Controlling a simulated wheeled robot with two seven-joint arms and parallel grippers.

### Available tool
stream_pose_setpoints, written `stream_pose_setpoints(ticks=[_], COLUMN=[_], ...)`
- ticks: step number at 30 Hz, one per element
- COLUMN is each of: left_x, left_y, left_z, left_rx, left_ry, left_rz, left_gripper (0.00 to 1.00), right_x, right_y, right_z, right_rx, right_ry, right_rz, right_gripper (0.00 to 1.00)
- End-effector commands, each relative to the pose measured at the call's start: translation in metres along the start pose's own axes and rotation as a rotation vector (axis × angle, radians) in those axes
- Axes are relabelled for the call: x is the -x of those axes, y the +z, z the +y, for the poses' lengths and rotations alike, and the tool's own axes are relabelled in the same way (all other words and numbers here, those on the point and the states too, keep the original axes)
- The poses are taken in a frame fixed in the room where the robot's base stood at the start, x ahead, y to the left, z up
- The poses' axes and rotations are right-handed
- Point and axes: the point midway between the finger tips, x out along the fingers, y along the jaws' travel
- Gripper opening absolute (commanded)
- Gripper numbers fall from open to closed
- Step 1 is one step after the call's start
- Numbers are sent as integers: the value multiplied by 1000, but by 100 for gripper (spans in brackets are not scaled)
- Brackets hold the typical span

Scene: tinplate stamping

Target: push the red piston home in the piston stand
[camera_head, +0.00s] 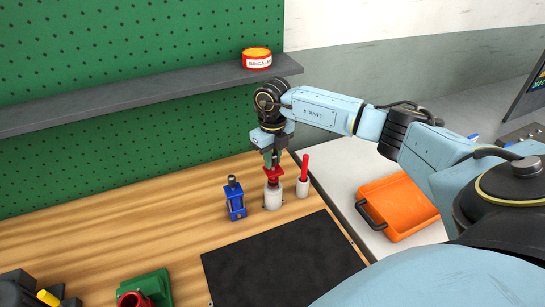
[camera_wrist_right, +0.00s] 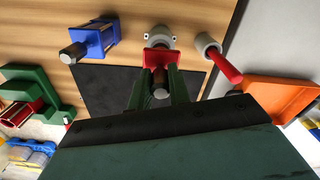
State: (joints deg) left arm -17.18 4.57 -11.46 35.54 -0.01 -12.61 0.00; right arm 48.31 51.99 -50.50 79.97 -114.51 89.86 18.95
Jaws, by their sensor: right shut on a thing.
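The red piston (camera_head: 273,174) is at the top of the white piston stand (camera_head: 272,199) on the wooden bench. My right gripper (camera_head: 271,160) points down over it and is shut on its upper part. In the right wrist view the piston (camera_wrist_right: 157,58) sits between the two green fingers (camera_wrist_right: 160,88), with a dark-tipped rod toward the camera. The stand (camera_wrist_right: 160,36) shows just beyond it, in line with it. How deep the piston sits is hidden. My left gripper is not in view.
A blue rod-topped part (camera_head: 235,200) stands left of the stand, and a red-handled tool (camera_head: 304,168) in a small white holder stands close right. A black mat (camera_head: 280,262) lies in front. An orange tray (camera_head: 399,207) is at right; a grey shelf (camera_head: 150,98) is behind.

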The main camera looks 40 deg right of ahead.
Motion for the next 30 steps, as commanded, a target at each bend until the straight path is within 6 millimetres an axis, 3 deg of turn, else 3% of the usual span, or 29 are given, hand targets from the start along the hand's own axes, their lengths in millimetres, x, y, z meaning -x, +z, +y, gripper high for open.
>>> stream_pose_setpoints(ticks=[14, 15, 21, 30], left_x=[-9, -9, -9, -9], left_y=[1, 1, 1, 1], left_z=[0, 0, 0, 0], left_rx=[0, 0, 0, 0], left_ry=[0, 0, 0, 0], left_rz=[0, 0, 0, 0], left_gripper=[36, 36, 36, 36], right_x=[-13, -13, -12, -10], right_y=[0, 0, 0, 0], right_z=[0, 0, 0, 0], right_rx=[0, 0, 0, 0], right_ry=[0, 0, 0, 0], right_rz=[0, 0, 0, 0], right_gripper=[0, 20, 44, 44])
